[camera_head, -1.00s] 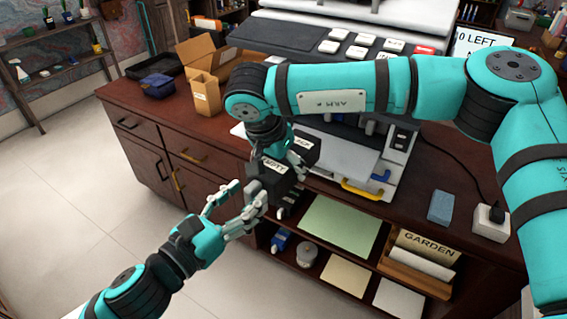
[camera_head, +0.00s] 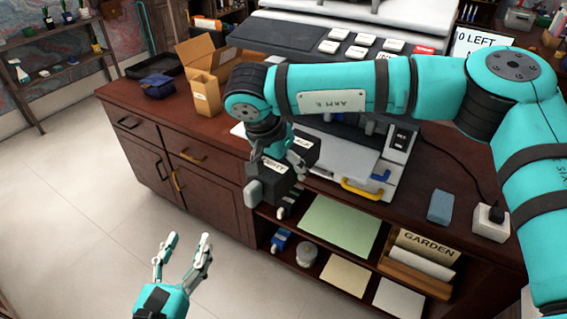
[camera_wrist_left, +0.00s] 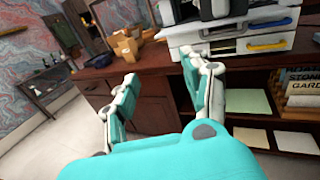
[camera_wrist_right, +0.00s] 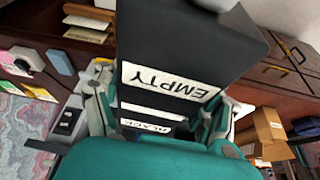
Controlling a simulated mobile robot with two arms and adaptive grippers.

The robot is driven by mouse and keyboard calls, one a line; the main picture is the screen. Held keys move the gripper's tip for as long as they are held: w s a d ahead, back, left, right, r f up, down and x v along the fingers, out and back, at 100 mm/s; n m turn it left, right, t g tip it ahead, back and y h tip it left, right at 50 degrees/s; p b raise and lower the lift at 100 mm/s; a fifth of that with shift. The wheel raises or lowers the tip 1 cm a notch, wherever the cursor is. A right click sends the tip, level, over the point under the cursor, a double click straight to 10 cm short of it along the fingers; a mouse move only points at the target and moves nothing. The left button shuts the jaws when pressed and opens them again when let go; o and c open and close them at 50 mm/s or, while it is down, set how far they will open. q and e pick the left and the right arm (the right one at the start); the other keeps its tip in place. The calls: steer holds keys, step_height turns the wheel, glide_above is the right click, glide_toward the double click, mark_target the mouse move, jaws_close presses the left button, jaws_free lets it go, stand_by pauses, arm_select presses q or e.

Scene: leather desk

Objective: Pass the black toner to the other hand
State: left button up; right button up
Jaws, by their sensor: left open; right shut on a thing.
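The black toner (camera_head: 262,178) is a dark block with white labels and a grey end piece at its lower left. In the right wrist view the toner (camera_wrist_right: 190,50) fills the middle, with labels reading EMPTY and BLACK. My right gripper (camera_head: 283,152) is shut on it, with fingers on both sides, and holds it in front of the desk edge. My left gripper (camera_head: 189,238) is open and empty, below and left of the toner, clearly apart from it. In the left wrist view its spread fingers (camera_wrist_left: 158,75) hold nothing.
The wooden desk (camera_head: 135,95) carries a printer (camera_head: 340,150), an open cardboard box (camera_head: 205,92), a blue block (camera_head: 440,207) and a white plug box (camera_head: 490,222). Open shelves below hold paper and small items. Floor at the left is clear.

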arm_select(q)
steer(key=s+a+f+n+y, duration=0.2)
steer(key=a+f+y, duration=0.1)
steer(key=a+y, duration=0.15)
steer(key=s+a+f+n+g, duration=0.1)
steer(key=s+f+n+g, duration=0.3)
steer(key=f, duration=0.9)
steer(key=s+a+f+n+g, duration=0.1)
steer(key=f+n+g, duration=0.1)
steer(key=f+n, duration=0.8)
steer(key=s+a+f+n+g, duration=0.2)
steer(key=f+g, duration=0.1)
steer(key=f, duration=1.4)
steer(key=s+f+n+g, duration=0.3)
steer(key=s+f+n, duration=0.6)
steer(key=s, duration=0.2)
steer(key=s+a+f+n+g, duration=0.1)
steer(key=s+f+n+g, duration=0.3)
steer(key=s+f+n, duration=0.5)
steer(key=s, duration=0.3)
steer(key=shift+f+g, duration=0.25)
steer(key=shift+g, duration=0.05)
